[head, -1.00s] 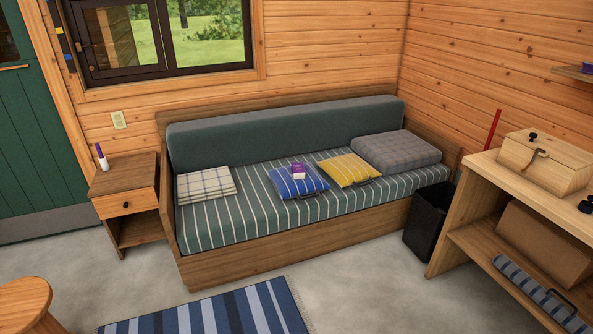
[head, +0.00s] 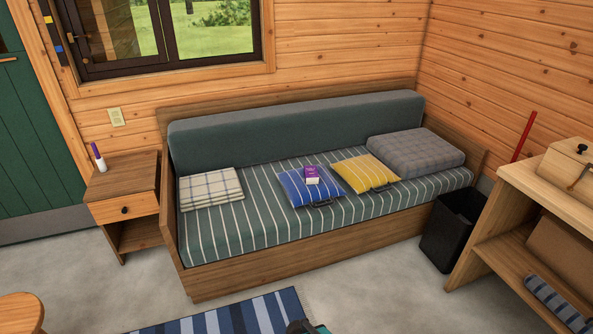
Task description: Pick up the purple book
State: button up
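The purple book (head: 311,172) is small, with a purple cover and white page edges. It lies on the blue striped cushion (head: 304,190) on the bench seat, near the middle of the head view. My gripper is not clearly in view; a small dark and teal shape shows at the bottom edge, too cut off to tell what it is. Nothing touches the book except the cushion under it.
The striped bench (head: 250,225) stands along the wall. A yellow cushion (head: 365,172) lies right of the blue one. A nightstand (head: 123,200) is left, a black bin (head: 453,228) and wooden shelf unit (head: 500,230) right. A striped rug (head: 235,318) lies on open floor in front.

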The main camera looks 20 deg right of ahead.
aim_at(311, 176)
jog(key=u, duration=0.45)
jog(key=i, duration=1.3)
jog(key=u, duration=0.15)
